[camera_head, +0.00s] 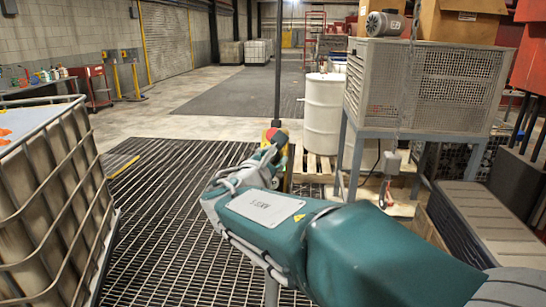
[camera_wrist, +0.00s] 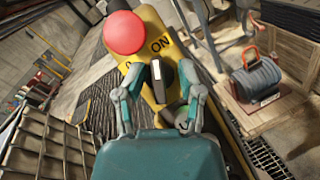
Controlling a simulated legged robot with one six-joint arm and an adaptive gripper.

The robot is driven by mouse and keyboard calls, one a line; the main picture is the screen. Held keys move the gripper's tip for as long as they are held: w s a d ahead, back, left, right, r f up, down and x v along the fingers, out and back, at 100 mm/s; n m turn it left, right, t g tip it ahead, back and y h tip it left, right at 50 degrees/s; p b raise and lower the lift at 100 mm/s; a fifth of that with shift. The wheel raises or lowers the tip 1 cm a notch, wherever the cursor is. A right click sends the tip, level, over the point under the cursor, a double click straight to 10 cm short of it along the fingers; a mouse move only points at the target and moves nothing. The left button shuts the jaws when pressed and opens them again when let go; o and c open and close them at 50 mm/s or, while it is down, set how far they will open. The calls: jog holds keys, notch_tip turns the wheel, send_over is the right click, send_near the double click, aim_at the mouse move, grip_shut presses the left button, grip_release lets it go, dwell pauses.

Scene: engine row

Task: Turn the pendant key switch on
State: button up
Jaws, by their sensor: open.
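The yellow pendant (camera_head: 283,142) hangs on a dark vertical line in the middle of the head view, partly hidden behind my gripper (camera_head: 268,152). In the wrist view the pendant (camera_wrist: 150,22) fills the upper middle, tilted. It carries a large red button (camera_wrist: 123,33) and a black key switch (camera_wrist: 168,80) with a white mark. The ON label (camera_wrist: 160,43) is above the switch; another label to its left is mostly covered. My gripper (camera_wrist: 164,84) is open, one finger on each side of the switch. I cannot tell whether the fingers touch it.
A wire-caged tank (camera_head: 70,190) stands at the left. A white drum (camera_head: 322,115) on a pallet and a mesh cabinet (camera_head: 430,85) on a stand are at the right. Dark grating (camera_head: 160,230) covers the near floor. The aisle behind is clear.

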jog(key=v, duration=1.2)
jog(key=shift+w, duration=0.1)
jog(key=shift+n+y, duration=0.3)
jog(key=shift+n, duration=0.3)
jog(key=x, duration=1.2)
jog(key=shift+d+r, duration=0.2)
jog(key=shift+r, duration=0.15)
grip_shut()
